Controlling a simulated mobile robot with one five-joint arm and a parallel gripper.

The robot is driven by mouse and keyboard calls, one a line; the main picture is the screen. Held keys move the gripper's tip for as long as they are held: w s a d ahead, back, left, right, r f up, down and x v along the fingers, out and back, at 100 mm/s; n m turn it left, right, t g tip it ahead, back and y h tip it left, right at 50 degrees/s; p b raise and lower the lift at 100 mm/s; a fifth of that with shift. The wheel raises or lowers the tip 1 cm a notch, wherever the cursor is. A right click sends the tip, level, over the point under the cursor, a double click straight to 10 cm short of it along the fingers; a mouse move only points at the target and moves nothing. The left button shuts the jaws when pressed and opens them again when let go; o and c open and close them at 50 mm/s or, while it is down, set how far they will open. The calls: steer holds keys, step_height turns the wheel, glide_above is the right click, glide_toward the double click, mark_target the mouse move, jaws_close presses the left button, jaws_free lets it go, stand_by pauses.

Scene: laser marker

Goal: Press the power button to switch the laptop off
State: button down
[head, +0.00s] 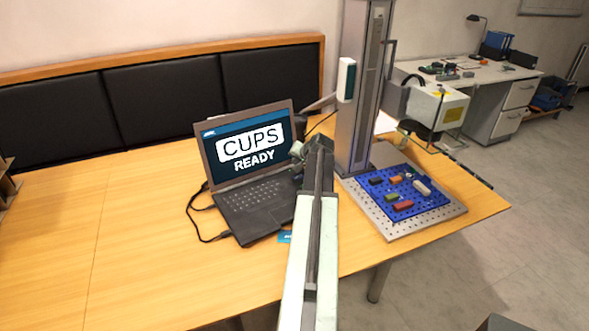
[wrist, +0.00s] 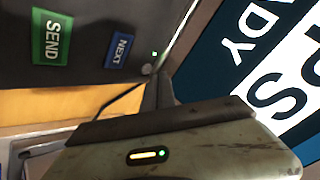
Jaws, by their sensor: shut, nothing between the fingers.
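The laptop (head: 250,206) stands open on the wooden table in the head view, its lit screen (head: 248,145) reading "CUPS READY". In the wrist view the dark laptop deck (wrist: 92,17) carries a green SEND key (wrist: 52,37) and a blue NEXT key (wrist: 120,51). A small green light (wrist: 154,54) glows beside them, and a small round button (wrist: 147,69) sits close to it, near the screen hinge. My gripper (wrist: 157,90) is shut and empty, its tip close to the round button. I cannot tell whether they touch. In the head view my arm hides the laptop's right edge.
A laser column (head: 361,100) stands right of my arm, with a perforated plate (head: 385,228) and a blue board (head: 375,195) holding several small parts. A black cable (head: 193,218) lies left of the laptop.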

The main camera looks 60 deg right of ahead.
steer(key=shift+f+b, duration=0.3)
steer(key=shift+f, duration=0.1)
steer(key=shift+f, duration=0.15)
stand_by(0.4)
steer(key=shift+r+p, duration=0.45)
steer(key=shift+r, duration=0.15)
steer(key=shift+r, duration=0.1)
step_height(320, 180, up, 6)
steer(key=p, duration=0.6)
